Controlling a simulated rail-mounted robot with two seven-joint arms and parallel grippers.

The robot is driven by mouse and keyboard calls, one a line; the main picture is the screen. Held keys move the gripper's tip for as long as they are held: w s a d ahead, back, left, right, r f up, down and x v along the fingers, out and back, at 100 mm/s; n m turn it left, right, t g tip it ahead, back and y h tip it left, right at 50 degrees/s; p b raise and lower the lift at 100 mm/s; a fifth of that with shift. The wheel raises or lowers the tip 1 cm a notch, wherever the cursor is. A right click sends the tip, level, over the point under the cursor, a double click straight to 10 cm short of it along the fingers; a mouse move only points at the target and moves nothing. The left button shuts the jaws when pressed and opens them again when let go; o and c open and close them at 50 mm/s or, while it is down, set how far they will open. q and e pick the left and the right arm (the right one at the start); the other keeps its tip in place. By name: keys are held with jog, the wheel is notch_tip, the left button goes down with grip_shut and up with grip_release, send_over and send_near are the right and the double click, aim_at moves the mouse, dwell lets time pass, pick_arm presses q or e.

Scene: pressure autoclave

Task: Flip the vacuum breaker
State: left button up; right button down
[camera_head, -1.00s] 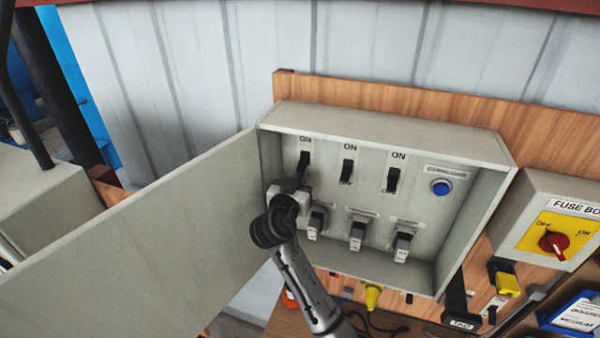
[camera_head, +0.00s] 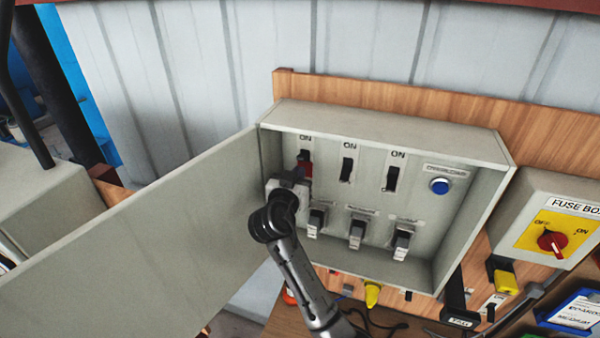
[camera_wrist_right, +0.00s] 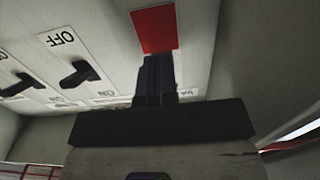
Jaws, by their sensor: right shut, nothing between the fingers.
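The open grey breaker box (camera_head: 385,128) holds a row of three breaker switches under ON labels. The left switch (camera_head: 305,157) shows a dark top and a red patch below it; its lower part is hidden by my right gripper (camera_head: 292,176). The middle switch (camera_head: 347,170) and right switch (camera_head: 392,179) are black. Which one is the vacuum breaker I cannot read. In the right wrist view the shut, empty fingers (camera_wrist_right: 155,78) are at the red patch (camera_wrist_right: 154,29), close to or touching it. My left gripper is not in view.
The box door (camera_head: 150,240) stands open on the left. Below the switches are several grey-white connectors (camera_head: 357,234), and a blue button (camera_head: 439,186) is at the right. A fuse box (camera_head: 555,235) with a red knob is farther right.

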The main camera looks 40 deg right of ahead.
jog(key=f+b+v, duration=0.1)
jog(key=b+v, duration=0.2)
jog(key=v, duration=0.5)
jog(key=shift+s+a, duration=0.15)
jog(key=shift+a, duration=0.1)
dwell(0.6)
dwell(0.6)
